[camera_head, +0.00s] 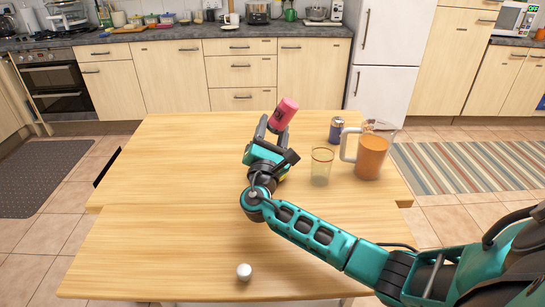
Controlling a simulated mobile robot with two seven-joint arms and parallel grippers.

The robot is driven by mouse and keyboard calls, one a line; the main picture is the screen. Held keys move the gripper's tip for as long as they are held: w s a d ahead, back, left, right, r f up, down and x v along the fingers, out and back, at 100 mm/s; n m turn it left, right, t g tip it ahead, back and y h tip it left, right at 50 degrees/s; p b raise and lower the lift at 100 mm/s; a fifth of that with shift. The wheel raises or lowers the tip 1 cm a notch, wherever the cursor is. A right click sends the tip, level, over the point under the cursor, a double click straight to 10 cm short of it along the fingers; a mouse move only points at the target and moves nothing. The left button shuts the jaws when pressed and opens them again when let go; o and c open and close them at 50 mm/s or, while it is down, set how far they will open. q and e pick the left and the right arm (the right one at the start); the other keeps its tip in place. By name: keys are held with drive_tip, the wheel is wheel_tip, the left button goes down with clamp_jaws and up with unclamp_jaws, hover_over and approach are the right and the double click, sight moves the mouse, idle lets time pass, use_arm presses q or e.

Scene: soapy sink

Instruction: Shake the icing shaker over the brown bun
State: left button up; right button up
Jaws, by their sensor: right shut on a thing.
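A pink-red shaker (285,113) is held above the wooden table, tilted with its upper end leaning right. My right gripper (275,127) is shut on its lower part, over the middle of the table. I cannot tell whether this is the icing shaker from any label; a dark mark shows on its side. A second shaker-like jar, dark blue with a grey top (336,129), stands upright at the back right of the table. No brown bun can be made out; my right gripper and wrist hide part of the tabletop. My left gripper is not in view.
A clear glass (321,166) and a jug of orange drink (370,155) stand right of my gripper. A small white egg-like thing (244,272) lies near the front edge. The left side of the table (165,185) is clear.

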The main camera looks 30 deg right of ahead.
drive_tip(key=shift+f, duration=0.1)
wheel_tip(320, 180, down, 4)
drive_tip(key=b, duration=0.3)
drive_tip(key=shift+b, duration=0.4)
drive_tip(key=shift+r, duration=0.25)
drive_tip(key=shift+w+r, duration=0.1)
